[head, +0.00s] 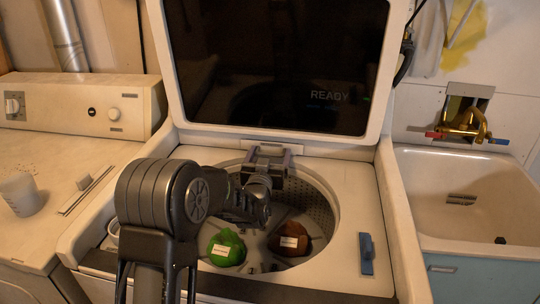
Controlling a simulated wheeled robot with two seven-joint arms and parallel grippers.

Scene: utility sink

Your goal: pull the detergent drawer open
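My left gripper (270,152) reaches over the washer tub to its rear rim. Its two fingers are spread apart, with a gap between them. A pale strip (273,144) at the rear of the washer top, just behind the fingertips, looks like the front of the detergent drawer. The gripper hides part of it, and I cannot tell whether they touch. No drawer stands visibly pulled out. The washer (350,190) has its lid (280,60) raised, with "READY" on the dark panel. My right gripper is not in view.
A green bundle (227,248) and a brown bundle (290,239) lie in the tub, both labelled. A blue piece (367,253) is on the washer's right top. A sink (465,200) is at right; a white cup (20,194) stands on the left machine. My arm crosses the tub.

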